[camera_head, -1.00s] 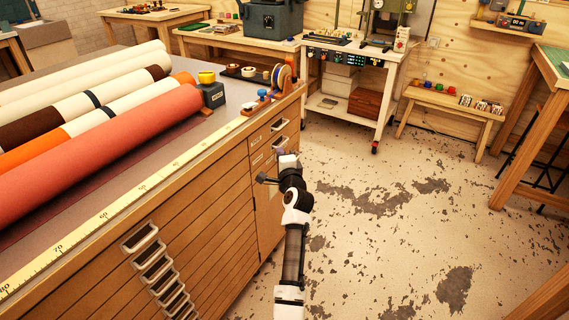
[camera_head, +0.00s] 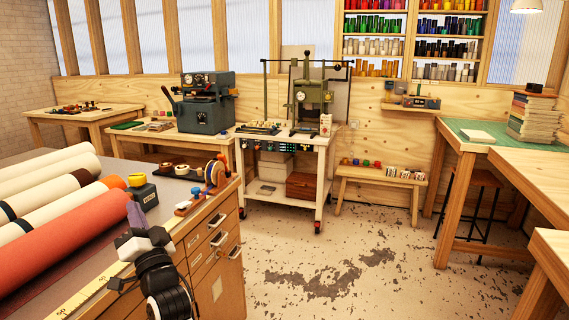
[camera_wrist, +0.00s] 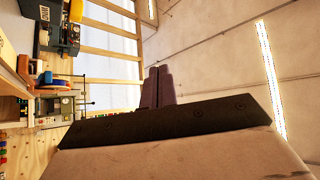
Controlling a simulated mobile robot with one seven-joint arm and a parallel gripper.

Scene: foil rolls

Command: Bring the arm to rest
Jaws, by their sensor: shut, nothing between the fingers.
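My gripper (camera_head: 134,213) is at the lower left of the head view, beside the drawer cabinet's front corner. Its purple fingers point upward and lie together, with nothing between them. In the wrist view the two closed fingers (camera_wrist: 157,87) stand side by side above the dark gripper body. Behind them the wrist view shows the ceiling and windows, turned sideways. In the head view my black and white wrist is below the fingers, and the rest of the arm runs out of the bottom edge.
The drawer cabinet (camera_head: 217,250) is close by, with a red roll (camera_head: 70,240) and other rolls on its top. A tape dispenser (camera_head: 143,192) stands near its edge. A white cart (camera_head: 280,190) and a low bench (camera_head: 380,180) are behind. The floor (camera_head: 340,270) right of the cabinet is clear.

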